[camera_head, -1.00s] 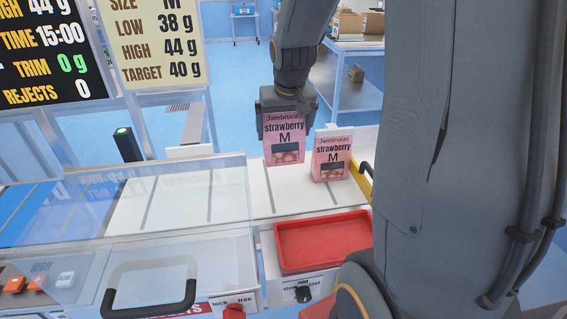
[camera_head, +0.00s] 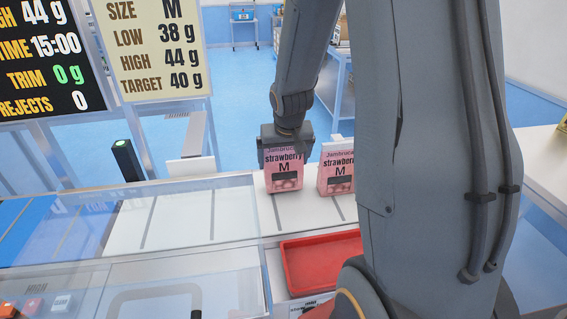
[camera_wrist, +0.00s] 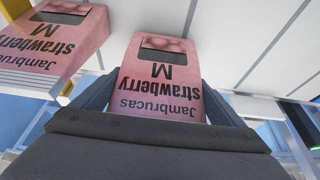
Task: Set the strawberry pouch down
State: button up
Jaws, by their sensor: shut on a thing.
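My gripper (camera_head: 286,146) is shut on the top of a pink strawberry pouch (camera_head: 284,178) marked M, which hangs upright at the white counter (camera_head: 235,215). I cannot tell whether its bottom touches the surface. The held pouch also shows between the fingers in the wrist view (camera_wrist: 160,75), upside down in the picture. A second pink strawberry pouch (camera_head: 338,176) stands on the counter just to the right, close beside it, and appears at the upper left in the wrist view (camera_wrist: 52,35).
A red tray (camera_head: 318,262) lies in front of the pouches, partly behind my arm. A clear cover (camera_head: 130,225) spans the counter to the left. A dark post with a green light (camera_head: 126,160) stands at the back left. White counter is free left of the held pouch.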

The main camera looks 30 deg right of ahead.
jog(key=shift+f, duration=0.6)
jog(key=shift+f, duration=0.15)
jog(key=o, duration=1.1)
jog(key=shift+o, duration=0.3)
